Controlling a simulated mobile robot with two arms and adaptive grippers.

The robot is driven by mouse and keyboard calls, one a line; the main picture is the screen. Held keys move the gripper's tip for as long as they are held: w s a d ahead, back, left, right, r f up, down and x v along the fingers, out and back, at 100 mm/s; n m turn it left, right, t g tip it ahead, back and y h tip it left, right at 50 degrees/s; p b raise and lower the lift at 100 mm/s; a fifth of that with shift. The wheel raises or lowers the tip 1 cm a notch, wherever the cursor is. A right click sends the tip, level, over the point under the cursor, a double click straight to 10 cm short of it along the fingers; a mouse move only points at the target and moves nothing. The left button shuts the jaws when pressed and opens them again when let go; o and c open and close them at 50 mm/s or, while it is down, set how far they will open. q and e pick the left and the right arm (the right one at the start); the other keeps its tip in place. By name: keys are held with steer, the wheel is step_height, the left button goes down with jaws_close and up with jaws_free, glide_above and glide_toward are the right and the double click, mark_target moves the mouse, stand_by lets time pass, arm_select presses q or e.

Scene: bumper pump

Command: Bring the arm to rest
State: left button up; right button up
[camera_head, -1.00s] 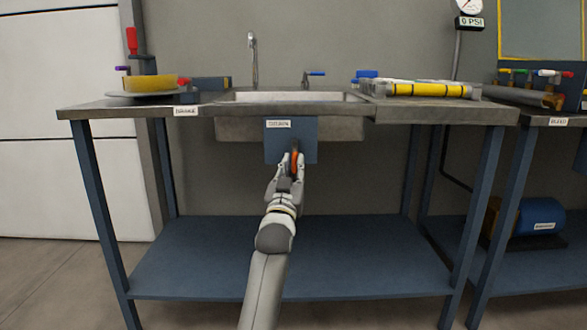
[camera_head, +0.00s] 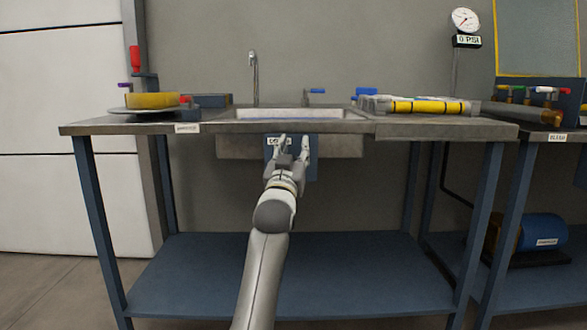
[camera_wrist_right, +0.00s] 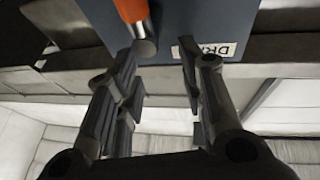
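My right gripper (camera_head: 292,146) is in front of the blue panel (camera_head: 313,168) under the sink, with its two fingers spread and nothing between them. In the right wrist view the gripper (camera_wrist_right: 162,80) is also open and empty. An orange lever with a grey end (camera_wrist_right: 140,22) shows there at the top, beyond the left finger and outside the gap. I cannot tell whether the finger touches it. A white label (camera_wrist_right: 207,50) sits on the panel. In the head view the lever is hidden behind my gripper. My left gripper is not in view.
The sink (camera_head: 290,114) is set in a metal bench (camera_head: 447,131) with a faucet (camera_head: 254,75) behind it. The lower shelf (camera_head: 300,277) is bare. A gauge reads 0 PSI.

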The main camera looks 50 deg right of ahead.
steer(key=shift+r, duration=0.5)
steer(key=shift+a, duration=0.1)
